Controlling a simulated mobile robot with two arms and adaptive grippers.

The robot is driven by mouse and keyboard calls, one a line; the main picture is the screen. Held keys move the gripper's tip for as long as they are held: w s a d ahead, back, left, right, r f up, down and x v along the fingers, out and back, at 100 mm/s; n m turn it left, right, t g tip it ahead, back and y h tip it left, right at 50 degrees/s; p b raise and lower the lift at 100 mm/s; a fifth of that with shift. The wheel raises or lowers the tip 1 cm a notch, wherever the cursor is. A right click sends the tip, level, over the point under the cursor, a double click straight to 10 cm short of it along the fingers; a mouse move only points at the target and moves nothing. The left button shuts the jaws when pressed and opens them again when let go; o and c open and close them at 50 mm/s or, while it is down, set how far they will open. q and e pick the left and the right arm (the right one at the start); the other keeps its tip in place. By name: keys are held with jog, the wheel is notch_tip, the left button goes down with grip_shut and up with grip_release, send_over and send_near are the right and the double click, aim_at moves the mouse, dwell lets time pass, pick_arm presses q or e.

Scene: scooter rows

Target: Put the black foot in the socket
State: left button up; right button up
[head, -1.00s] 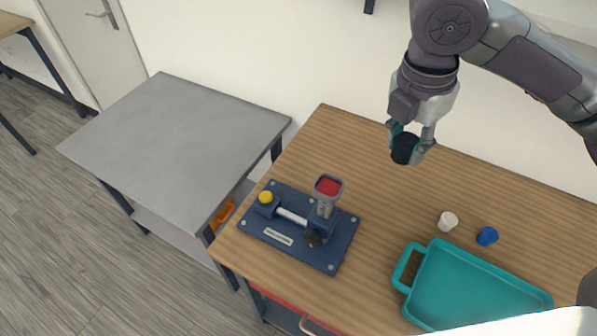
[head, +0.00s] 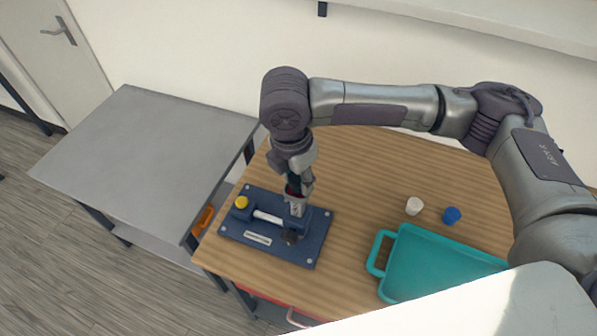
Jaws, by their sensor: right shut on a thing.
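My right gripper (head: 298,189) points down over the blue fixture plate (head: 232,232) and is shut on the black foot. The foot is almost wholly hidden between the fingers. The socket, a grey upright holder with a red inside (head: 297,209), stands on the fixture directly under the fingertips. The fingertips are at its mouth and cover most of the red. I cannot tell whether the foot is inside the socket or just above it. My left gripper is not in view.
The fixture also carries a yellow cap (head: 241,202), a white bar (head: 268,218) and a dark knob (head: 290,237). A white cap (head: 414,206) and a blue cap (head: 451,215) stand right of it, behind a teal tray (head: 375,262). The grey table (head: 140,160) at left is clear.

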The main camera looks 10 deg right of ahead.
aim_at(292, 180)
jog(key=shift+f, duration=0.2)
jog(key=shift+f, duration=0.15)
jog(key=shift+s+f, duration=0.15)
jog(key=shift+f, duration=0.1)
jog(key=o, duration=1.1)
jog(key=shift+f, duration=0.1)
jog(key=shift+w+r, duration=0.2)
jog(key=shift+r, duration=0.4)
notch_tip(292, 180, up, 12)
jog(key=a+b, duration=0.1)
jog(key=b, duration=0.2)
jog(key=shift+s+a, duration=0.15)
jog(key=shift+s, duration=0.25)
